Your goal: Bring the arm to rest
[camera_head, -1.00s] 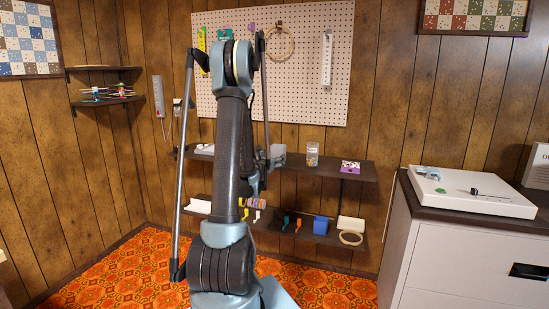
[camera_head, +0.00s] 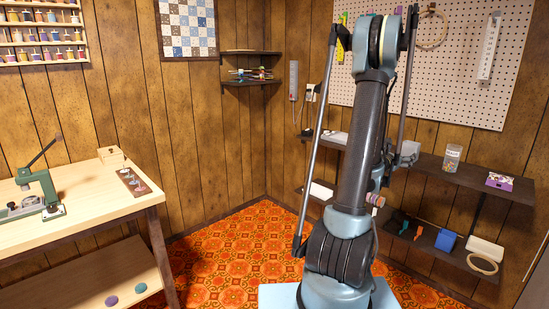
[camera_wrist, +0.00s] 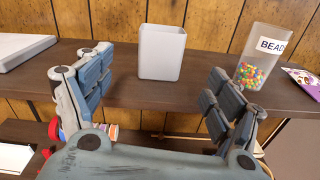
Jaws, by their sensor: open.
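My gripper (camera_wrist: 157,88) is open and empty in the wrist view, its two fingers spread wide apart. A plain grey-white container (camera_wrist: 162,54) stands upright on the dark shelf (camera_wrist: 125,84), beyond the gap between the fingers. I cannot tell whether the fingers are near enough to touch it. In the head view my arm stands folded upright in front of the wall shelves, and the gripper is mostly hidden behind it, near a grey piece (camera_head: 407,153) by the upper shelf.
A bead jar (camera_wrist: 262,57) stands right of the container; a white flat box (camera_wrist: 20,47) lies left. The lower shelf holds a blue box (camera_head: 446,240) and a hoop (camera_head: 482,263). A wooden table (camera_head: 85,204) with a green press (camera_head: 40,192) stands left. Patterned floor (camera_head: 225,255) is open between.

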